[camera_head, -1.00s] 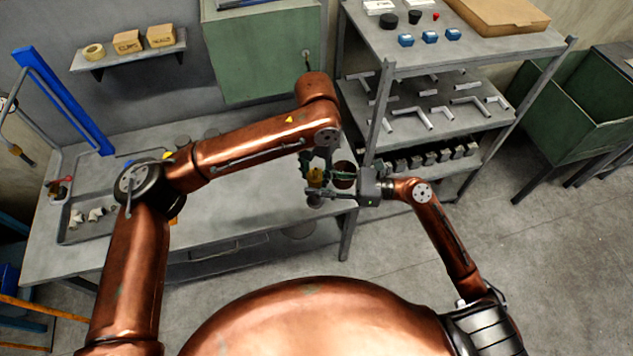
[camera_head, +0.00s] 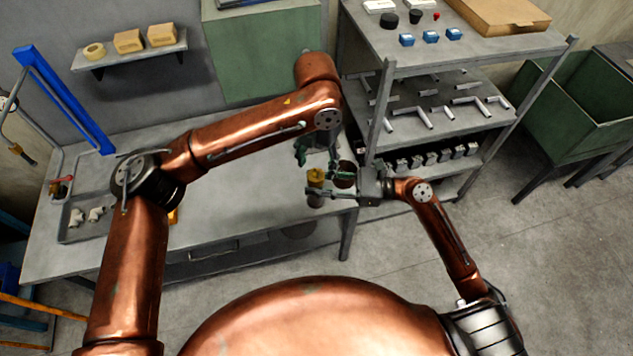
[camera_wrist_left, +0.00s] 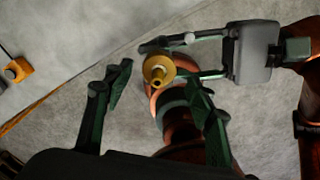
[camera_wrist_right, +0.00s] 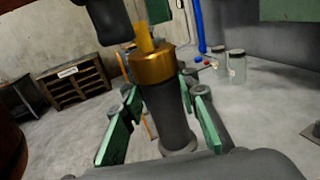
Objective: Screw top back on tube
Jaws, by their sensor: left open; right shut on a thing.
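The grey tube (camera_wrist_right: 172,115) stands upright in my right gripper (camera_wrist_right: 163,112), whose green fingers are shut around it. The brass top (camera_wrist_right: 152,66), with a narrow stem, sits on the tube's upper end; thread contact is hidden. In the head view the brass top (camera_head: 315,177) shows above the tube (camera_head: 315,200), near the table's right end. My left gripper (camera_wrist_left: 156,73) is open in its wrist view, with the brass top (camera_wrist_left: 158,70) between its spread fingers in the picture but apart from them. In the head view my left gripper (camera_head: 303,152) is just behind the top.
The workbench (camera_head: 240,200) is mostly clear in the middle. A tray (camera_head: 75,232) with white fittings is at its left. A shelf rack (camera_head: 375,120) with pipe pieces stands close behind my right gripper. A green cabinet (camera_head: 262,55) hangs on the wall.

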